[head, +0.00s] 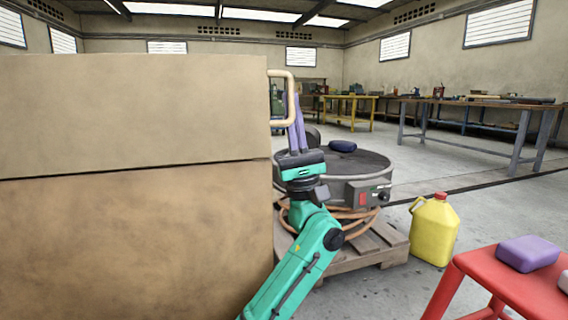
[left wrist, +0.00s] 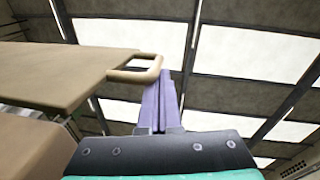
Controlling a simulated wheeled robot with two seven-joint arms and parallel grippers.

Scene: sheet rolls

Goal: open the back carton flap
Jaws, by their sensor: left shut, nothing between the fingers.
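A large tan cardboard flap (head: 130,110) stands raised over the left half of the head view. A seam divides it from a browner carton panel (head: 130,245) below. A tan loop handle (head: 290,98) sticks out from the flap's right edge. In the left wrist view the flap (left wrist: 60,75) and its handle (left wrist: 145,70) are seen from below. My left gripper (head: 297,110) has purple fingers pointing up, shut and empty. They are just right of the handle; I cannot tell whether they touch it. The fingers also show in the left wrist view (left wrist: 166,85). The carton's inside is hidden. My right gripper is not in view.
Behind my left arm, a round grey machine (head: 335,170) stands on a wooden pallet (head: 385,245). A yellow jug (head: 435,230) stands beside it. A red stool (head: 510,285) with a purple block (head: 528,253) is at front right. Open floor lies toward the workbenches behind.

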